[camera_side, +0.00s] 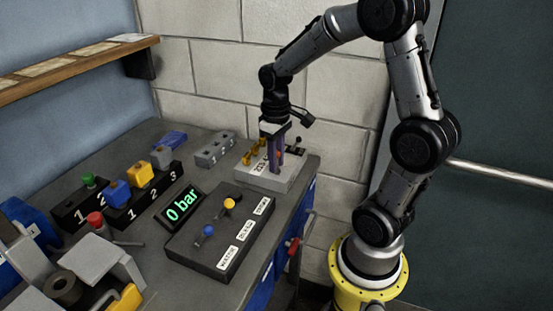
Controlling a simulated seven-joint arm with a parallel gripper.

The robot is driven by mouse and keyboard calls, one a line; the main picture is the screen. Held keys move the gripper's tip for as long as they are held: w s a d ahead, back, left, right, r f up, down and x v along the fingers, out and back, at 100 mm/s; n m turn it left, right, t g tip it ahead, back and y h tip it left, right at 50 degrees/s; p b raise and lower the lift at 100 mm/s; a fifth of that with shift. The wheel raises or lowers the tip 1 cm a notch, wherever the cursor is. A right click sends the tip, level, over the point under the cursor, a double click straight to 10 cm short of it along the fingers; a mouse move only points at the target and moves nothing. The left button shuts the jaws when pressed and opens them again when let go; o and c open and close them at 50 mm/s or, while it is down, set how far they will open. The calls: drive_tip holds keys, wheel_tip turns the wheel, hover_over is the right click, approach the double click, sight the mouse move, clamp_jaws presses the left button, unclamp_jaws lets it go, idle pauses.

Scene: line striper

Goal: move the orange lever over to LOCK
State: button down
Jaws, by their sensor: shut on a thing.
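A light grey box (287,181) with a printed front label stands at the back right of the bench, under my gripper. The label is too small to read surely. My gripper (276,168) points down over this box, its purple fingers shut on the orange lever (279,155). Only a small orange-red part of the lever shows between the fingers; the rest is hidden. Yellow-orange fittings (249,157) stand on the box left of the fingers. A dark-knobbed lever (298,141) stands to the right. I cannot tell the orange lever's exact setting.
A dark panel (205,252) with blue and yellow knobs and white labels lies in front. Beside it is a "0 bar" display (181,211). A grey block (215,150) sits left of the box. Numbered blocks (150,190) with coloured knobs stand at left.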

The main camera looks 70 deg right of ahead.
drive_tip(key=shift+w+f+g, duration=0.1)
drive_tip(key=shift+w+g, duration=0.3)
drive_tip(key=shift+g, duration=0.7)
drive_tip(key=shift+w+f+g, duration=0.1)
drive_tip(key=shift+w+g, duration=0.3)
drive_tip(key=shift+g, duration=0.7)
drive_tip(key=c, duration=0.7)
unclamp_jaws()
drive_tip(key=v, duration=1.3)
drive_tip(key=shift+w+r, duration=0.15)
drive_tip(key=shift+r, duration=0.2)
